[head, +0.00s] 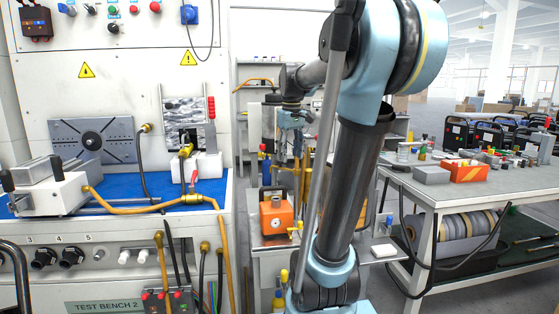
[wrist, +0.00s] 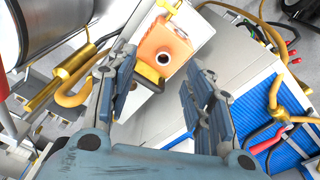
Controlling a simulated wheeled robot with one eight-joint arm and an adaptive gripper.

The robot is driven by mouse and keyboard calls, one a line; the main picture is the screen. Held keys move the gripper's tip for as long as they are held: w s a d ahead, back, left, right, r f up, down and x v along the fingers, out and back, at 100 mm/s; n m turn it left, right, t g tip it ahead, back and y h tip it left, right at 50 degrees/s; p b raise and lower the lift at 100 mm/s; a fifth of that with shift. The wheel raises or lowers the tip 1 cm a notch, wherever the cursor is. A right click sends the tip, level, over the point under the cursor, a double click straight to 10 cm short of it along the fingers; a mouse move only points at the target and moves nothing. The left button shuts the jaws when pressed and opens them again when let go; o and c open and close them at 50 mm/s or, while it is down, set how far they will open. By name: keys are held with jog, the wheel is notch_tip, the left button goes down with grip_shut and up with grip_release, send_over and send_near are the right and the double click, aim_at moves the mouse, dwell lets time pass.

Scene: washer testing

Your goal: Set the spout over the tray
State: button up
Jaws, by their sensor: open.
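My gripper (head: 293,150) hangs pointing down above the cart area, past the right end of the test bench. In the wrist view its two blue-grey fingers (wrist: 160,78) are apart with nothing between them. An orange unit (wrist: 165,52) with a dark round hole shows beyond the fingertips; it is also in the head view (head: 276,215). A brass fitting with a bent orange tube (wrist: 72,97), possibly the spout, lies left of the fingers in the wrist view. I cannot tell which surface is the tray.
The test bench has a blue mat (head: 130,200) with a yellow hose (head: 130,207) and fittings. A work table (head: 440,192) stands at the right. A large metal cylinder (wrist: 48,38) is close by at the wrist view's upper left.

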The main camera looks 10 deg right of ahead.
jog(key=w+r+n, duration=0.2)
jog(key=w+r, duration=0.4)
jog(key=w, duration=0.5)
jog(key=n+g, duration=0.1)
jog(key=n, duration=0.1)
send_over(284, 169)
jog(key=w+a, duration=0.1)
jog(key=w, duration=0.1)
jog(key=f, duration=1.4)
jog(key=shift+w+a+f, duration=0.1)
jog(key=shift+a, duration=0.1)
grip_shut()
